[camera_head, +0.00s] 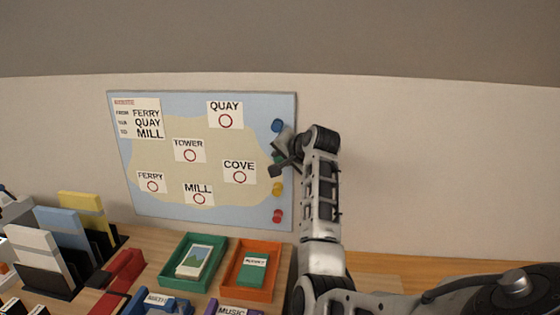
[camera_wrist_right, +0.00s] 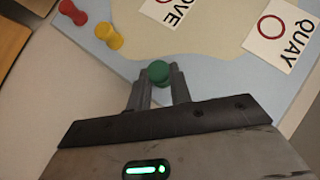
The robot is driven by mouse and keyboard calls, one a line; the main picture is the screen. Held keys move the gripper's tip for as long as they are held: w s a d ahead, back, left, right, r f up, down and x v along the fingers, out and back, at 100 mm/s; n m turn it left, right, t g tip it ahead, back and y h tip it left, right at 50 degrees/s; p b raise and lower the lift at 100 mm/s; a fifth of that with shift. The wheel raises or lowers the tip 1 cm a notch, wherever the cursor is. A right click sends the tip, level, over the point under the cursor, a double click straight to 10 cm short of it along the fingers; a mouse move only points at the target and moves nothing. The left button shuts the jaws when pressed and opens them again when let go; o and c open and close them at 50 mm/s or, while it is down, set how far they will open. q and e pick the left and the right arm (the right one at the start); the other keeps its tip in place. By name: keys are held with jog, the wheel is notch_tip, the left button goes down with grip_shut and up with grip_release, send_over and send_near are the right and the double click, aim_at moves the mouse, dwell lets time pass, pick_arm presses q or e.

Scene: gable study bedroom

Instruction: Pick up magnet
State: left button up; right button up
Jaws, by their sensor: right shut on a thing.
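A map board (camera_head: 215,110) stands upright against the wall, with labels QUAY, TOWER, COVE, FERRY and MILL. A column of magnets runs down its right edge: a blue magnet (camera_head: 277,126), a yellow magnet (camera_head: 277,189) and a red magnet (camera_head: 277,216). My right gripper (camera_head: 275,163) is at that edge, between the blue and yellow magnets. In the right wrist view the gripper (camera_wrist_right: 159,88) is shut on a green magnet (camera_wrist_right: 158,71), which sits between its fingertips against the board. The yellow magnet (camera_wrist_right: 109,35) and red magnet (camera_wrist_right: 72,12) show there too. My left gripper is not in view.
Below the board, a green tray (camera_head: 221,244) and an orange tray (camera_head: 274,292) hold cards or small books. Upright folders (camera_head: 83,202) stand at the left, beside a red object (camera_head: 126,268). The wall right of the board is bare.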

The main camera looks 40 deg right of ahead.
jog(key=b+v, duration=0.1)
jog(key=v, duration=1.3)
jog(key=shift+s, duration=0.3)
jog(key=shift+a, duration=0.1)
jog(key=s+a, duration=0.1)
jog(key=s+a+p, duration=0.1)
jog(key=a, duration=0.1)
jog(key=shift+s, duration=0.25)
jog(key=shift+a+f, duration=0.1)
jog(key=shift+f, duration=0.05)
